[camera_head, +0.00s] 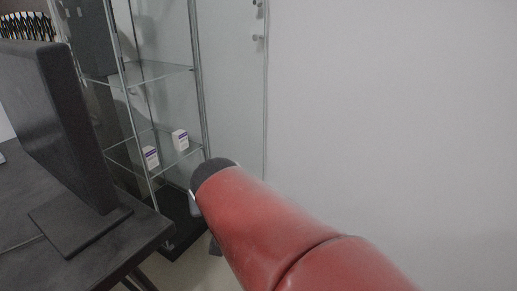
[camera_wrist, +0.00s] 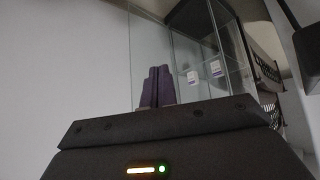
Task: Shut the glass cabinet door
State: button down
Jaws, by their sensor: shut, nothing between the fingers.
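The glass cabinet (camera_head: 198,85) stands beyond my red arm in the head view, with a metal frame and clear shelves. A clear glass pane (camera_head: 235,95), which looks like its door standing open, reaches right from the front post, with small fittings near its far edge. In the wrist view the pane (camera_wrist: 150,42) is left of the cabinet (camera_wrist: 212,45). My gripper (camera_wrist: 157,86) is shut and empty, its dark fingers together in front of the pane's lower part. I cannot tell if they touch it. In the head view my arm hides the fingers.
Two small white and purple boxes (camera_head: 180,140) (camera_head: 151,157) stand on a cabinet shelf. A dark desk (camera_head: 100,245) with a black monitor (camera_head: 60,120) is at the left, close to the cabinet. A plain pale wall (camera_head: 400,110) fills the right side.

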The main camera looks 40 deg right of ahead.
jog(key=w+d+f+m+t+h+b, duration=0.1)
jog(key=w+d+f+m+b, duration=0.15)
jog(key=w+d, duration=0.75)
jog(key=m+t+y+b, duration=0.3)
jog(key=m+t+b, duration=0.2)
jog(key=m+t, duration=0.6)
send_near(275, 149)
notch_tip(275, 149, up, 3)
jog(key=s+a+m+g, duration=0.1)
jog(key=s+a, duration=0.1)
jog(key=s, duration=0.1)
jog(key=w, duration=0.6)
jog(key=w+b, duration=0.1)
jog(key=w, duration=0.3)
jog(key=shift+d, duration=0.3)
jog(key=shift+s+a+r+b, duration=0.15)
jog(key=shift+a+b, duration=0.15)
jog(key=shift+a, duration=0.35)
jog(key=shift+s+a+f+b, duration=0.1)
jog(key=shift+s+a+b, duration=0.1)
jog(key=shift+a+b, duration=0.3)
jog(key=shift+s+a+r+b, duration=0.1)
jog(key=shift+s+a+b, duration=0.05)
jog(key=shift+a, duration=0.6)
